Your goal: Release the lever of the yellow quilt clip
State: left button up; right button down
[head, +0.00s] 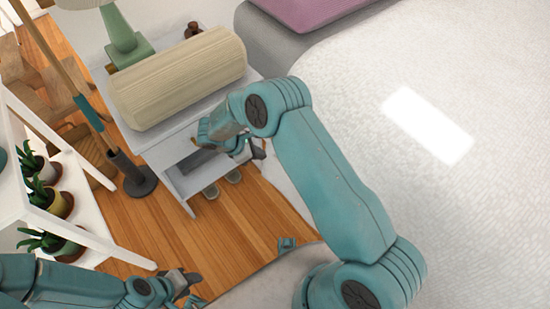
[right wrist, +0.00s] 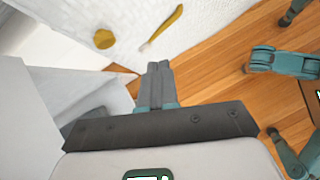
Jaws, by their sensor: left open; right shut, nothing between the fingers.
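In the right wrist view a slim yellow strip (right wrist: 164,26) and a separate round yellow piece (right wrist: 104,38) show against the white quilt (right wrist: 200,22). They look like parts of the yellow quilt clip, but I cannot tell which is the lever. I do not make out the clip in the head view. My right gripper (head: 255,150) is beside the white nightstand, near the bed edge. In its wrist view its fingers (right wrist: 159,66) are shut, empty and apart from both yellow pieces. My left gripper (head: 188,283) is open and empty at the lower left, above the floor.
A white nightstand (head: 190,180) holds a cream ribbed cylinder (head: 180,80) and a green lamp (head: 125,38). A pole on a dark base (head: 133,178) and a white shelf with potted plants (head: 40,165) stand left. The quilted bed (head: 470,210) fills the right.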

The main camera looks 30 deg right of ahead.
aim_at(276, 160)
jog(key=shift+w+a+f+n+h, duration=0.15)
jog(key=shift+w+n+h, duration=0.2)
jog(key=shift+n, duration=0.35)
jog(key=shift+s, duration=0.1)
jog(key=b+x, duration=0.2)
jog(key=x, duration=0.8)
jog(key=shift+f+b, duration=0.25)
jog(key=shift+b, duration=0.35)
